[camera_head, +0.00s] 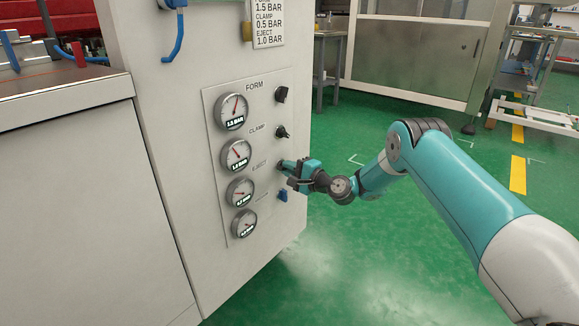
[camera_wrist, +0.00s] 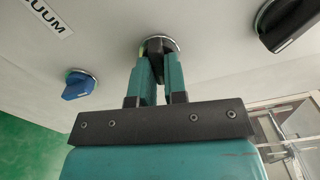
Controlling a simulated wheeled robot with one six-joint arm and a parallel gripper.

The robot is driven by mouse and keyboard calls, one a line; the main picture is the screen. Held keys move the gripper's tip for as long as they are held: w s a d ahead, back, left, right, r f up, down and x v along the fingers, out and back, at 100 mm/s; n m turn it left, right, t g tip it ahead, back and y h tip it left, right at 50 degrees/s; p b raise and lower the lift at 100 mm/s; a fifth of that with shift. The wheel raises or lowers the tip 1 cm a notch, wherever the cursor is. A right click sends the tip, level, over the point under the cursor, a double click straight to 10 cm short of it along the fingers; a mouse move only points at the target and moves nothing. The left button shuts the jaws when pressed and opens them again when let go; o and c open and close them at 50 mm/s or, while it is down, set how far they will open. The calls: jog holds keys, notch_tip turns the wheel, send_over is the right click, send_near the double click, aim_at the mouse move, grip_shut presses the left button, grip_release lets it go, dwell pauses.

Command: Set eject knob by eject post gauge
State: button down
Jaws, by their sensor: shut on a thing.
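The eject knob (camera_wrist: 157,46) is dark on a round metal base. My gripper (camera_wrist: 159,68) is shut on it, one teal finger on each side. In the head view my gripper (camera_head: 284,167) reaches the panel from the right, beside the EJECT label, and hides most of the knob. The eject gauge (camera_head: 240,192) is the third round dial down, left of and below the knob. It has a white face and a red needle; its small digital reading is too blurred to read surely. A placard (camera_head: 267,24) above lists FORM 1.5, CLAMP 0.5 and EJECT 1.0 BAR.
The form gauge (camera_head: 231,111), clamp gauge (camera_head: 236,155) and a bottom gauge (camera_head: 244,223) share the panel. A black form knob (camera_head: 281,94) and clamp knob (camera_head: 282,132) sit above my gripper, a blue knob (camera_head: 282,196) close below. Green floor is open to the right.

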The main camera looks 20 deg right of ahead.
jog(key=m+p, duration=0.1)
jog(key=m, duration=0.5)
jog(key=shift+f, duration=0.15)
jog(key=shift+m, duration=0.3)
jog(key=c, duration=1.2)
grip_release()
jog(key=shift+o, duration=0.2)
jog(key=shift+s, duration=0.15)
jog(key=b+v, duration=1.4)
jog(key=v, duration=0.3)
jog(key=shift+d, duration=0.15)
